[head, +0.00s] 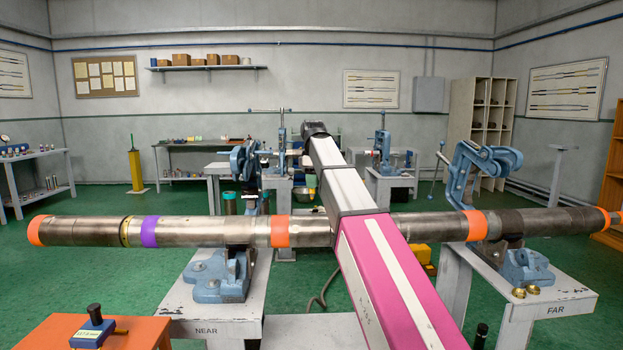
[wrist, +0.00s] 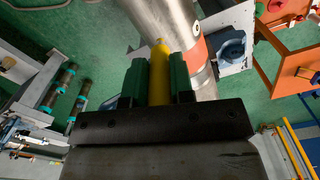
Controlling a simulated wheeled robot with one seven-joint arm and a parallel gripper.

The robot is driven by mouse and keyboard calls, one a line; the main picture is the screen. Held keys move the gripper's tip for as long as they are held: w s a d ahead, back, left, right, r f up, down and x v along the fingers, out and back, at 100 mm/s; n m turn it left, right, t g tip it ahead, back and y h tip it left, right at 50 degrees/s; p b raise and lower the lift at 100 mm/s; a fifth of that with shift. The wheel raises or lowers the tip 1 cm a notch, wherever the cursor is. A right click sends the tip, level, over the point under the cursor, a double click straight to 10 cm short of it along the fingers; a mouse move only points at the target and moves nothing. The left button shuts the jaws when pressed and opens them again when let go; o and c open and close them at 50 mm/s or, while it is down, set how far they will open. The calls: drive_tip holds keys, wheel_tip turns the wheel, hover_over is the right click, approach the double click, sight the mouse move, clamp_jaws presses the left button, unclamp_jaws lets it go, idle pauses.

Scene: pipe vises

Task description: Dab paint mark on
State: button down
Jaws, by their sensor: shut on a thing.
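A long grey steel pipe (head: 205,231) lies level across two blue vises, the near one (head: 218,277) on the left and the far one (head: 525,265) on the right. It carries several orange bands, one purple band (head: 149,231) and a thin yellow ring. In the wrist view, my gripper (wrist: 160,75) has green fingers shut on a yellow paint marker (wrist: 160,72). The marker's tip overlaps the pipe (wrist: 165,18) beside an orange band (wrist: 196,54); I cannot tell whether it touches. My arm hides the pipe's middle and the gripper in the head view.
The vises' hinged blue tops (head: 245,161) and (head: 485,165) stand swung up. An orange table (head: 60,330) at front left holds a blue block with a dark knob (head: 93,327). Brass pieces (head: 526,291) lie on the FAR bench. Green floor shows between the benches.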

sight(312, 197)
drive_tip(key=shift+w+a+r, duration=0.2)
drive_tip(key=shift+w+r, duration=0.05)
drive_tip(key=shift+f, duration=3.05)
drive_tip(key=shift+f, duration=0.4)
drive_tip(key=shift+r, duration=0.15)
drive_tip(key=shift+r, duration=3.35)
